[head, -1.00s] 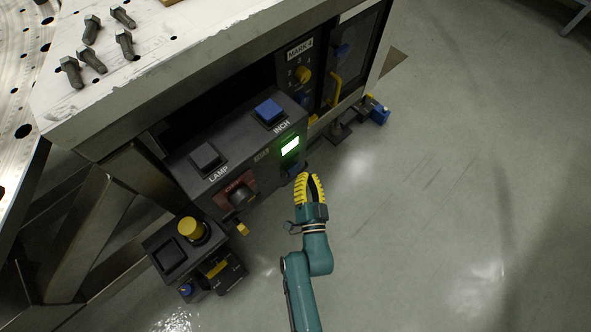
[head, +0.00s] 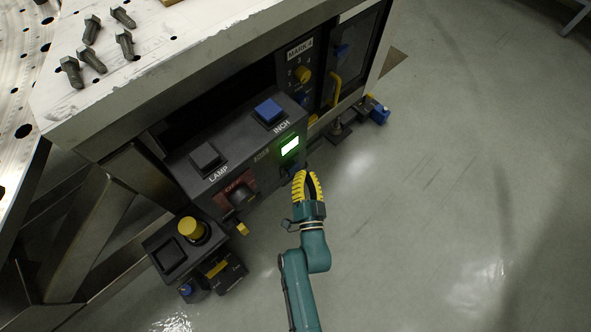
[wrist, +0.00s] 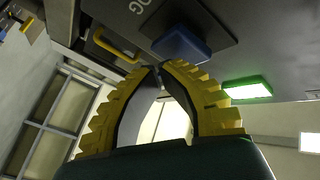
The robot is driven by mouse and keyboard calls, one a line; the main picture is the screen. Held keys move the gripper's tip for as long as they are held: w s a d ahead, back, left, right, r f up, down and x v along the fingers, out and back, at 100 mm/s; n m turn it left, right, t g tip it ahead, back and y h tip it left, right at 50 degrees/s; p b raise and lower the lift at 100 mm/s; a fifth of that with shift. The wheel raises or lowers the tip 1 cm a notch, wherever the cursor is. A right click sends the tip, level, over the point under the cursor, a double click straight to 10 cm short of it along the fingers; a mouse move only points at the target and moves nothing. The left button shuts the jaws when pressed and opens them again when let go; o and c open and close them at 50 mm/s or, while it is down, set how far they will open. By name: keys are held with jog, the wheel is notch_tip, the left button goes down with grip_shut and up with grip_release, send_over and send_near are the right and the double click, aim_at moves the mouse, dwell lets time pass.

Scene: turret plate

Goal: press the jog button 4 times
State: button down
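A blue button (wrist: 182,46) sits on a dark panel in the wrist view, beside white lettering of which "OG" is readable. In the head view a blue button (head: 294,169) shows on the console's front face below the lit green display (head: 290,147), partly hidden by my gripper. My gripper (head: 305,173) has yellow ridged fingers pointing at that face. In the wrist view its fingertips (wrist: 159,68) meet with nothing between them, just short of the blue button's edge. I cannot tell whether they touch it.
The console top holds a blue INCH button (head: 269,111) and a dark LAMP button (head: 207,157). A red-plated knob (head: 239,196) is on the front. A box with a yellow button (head: 192,229) stands lower left. Bolts (head: 90,58) lie on the plate. The floor at right is clear.

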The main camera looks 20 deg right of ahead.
jog(key=shift+w+a, duration=0.3)
jog(key=shift+w, duration=0.3)
dwell(0.7)
jog(key=shift+s, duration=0.15)
jog(key=shift+s+d, duration=0.45)
jog(key=shift+s, duration=0.35)
jog(key=s, duration=0.1)
jog(key=s+d+b, duration=0.1)
jog(key=s, duration=0.1)
jog(key=s+d+b, duration=0.1)
jog(key=shift+s, duration=0.3)
jog(key=shift+r, duration=0.1)
dwell(0.6)
